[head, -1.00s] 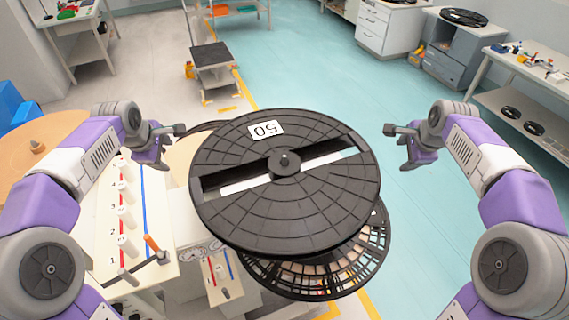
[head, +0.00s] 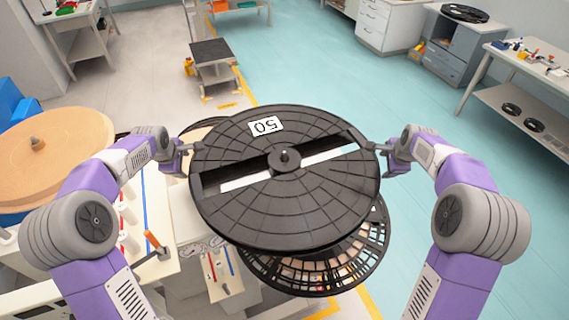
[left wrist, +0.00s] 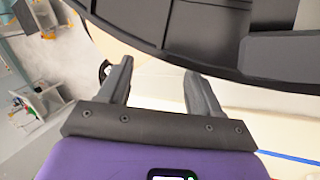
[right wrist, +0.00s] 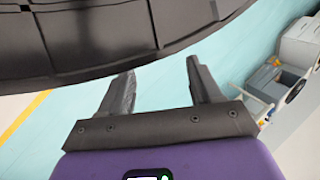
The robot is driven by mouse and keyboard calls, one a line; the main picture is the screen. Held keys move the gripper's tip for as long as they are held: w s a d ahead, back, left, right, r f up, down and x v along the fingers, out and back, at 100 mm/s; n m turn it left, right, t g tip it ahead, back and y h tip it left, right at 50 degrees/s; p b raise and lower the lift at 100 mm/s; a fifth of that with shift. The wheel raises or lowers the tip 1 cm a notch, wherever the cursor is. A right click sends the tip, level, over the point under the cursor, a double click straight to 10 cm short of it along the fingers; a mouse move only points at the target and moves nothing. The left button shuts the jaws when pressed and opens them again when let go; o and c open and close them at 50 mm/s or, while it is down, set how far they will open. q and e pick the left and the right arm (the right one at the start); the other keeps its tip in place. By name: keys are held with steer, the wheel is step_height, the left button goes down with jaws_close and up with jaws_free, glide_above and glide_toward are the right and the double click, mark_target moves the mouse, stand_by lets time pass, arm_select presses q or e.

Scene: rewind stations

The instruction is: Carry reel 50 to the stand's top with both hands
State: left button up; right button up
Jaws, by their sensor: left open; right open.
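Reel 50 (head: 300,205) is a large black disc with a white "50" label, a centre hub and a long slot, lying nearly flat in the middle of the head view. My left gripper (head: 184,151) is open beside its left rim, and my right gripper (head: 380,157) is open beside its right rim. In the left wrist view the open fingers (left wrist: 160,85) point at the reel's dark edge (left wrist: 200,30). In the right wrist view the open fingers (right wrist: 155,85) lie just short of the rim (right wrist: 80,40). I cannot tell whether either touches. What holds the reel up is hidden.
A black open-grid reel (head: 355,262) sits below reel 50. A white bench with numbered pegs and an orange-handled crank (head: 152,242) is at the left, near a wooden disc (head: 60,150). A dark-topped cart (head: 212,60) stands behind. Teal floor (head: 440,130) is free at the right.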

arm_select(q)
steer(key=shift+d+f, duration=0.2)
steer(key=shift+d, duration=0.55)
arm_select(e)
steer(key=shift+a+f, duration=0.2)
steer(key=shift+a, duration=0.55)
arm_select(q)
steer(key=shift+w, duration=0.1)
arm_select(e)
steer(key=shift+w, duration=0.1)
arm_select(q)
steer(key=shift+d, duration=0.15)
arm_select(e)
steer(key=shift+a, duration=0.1)
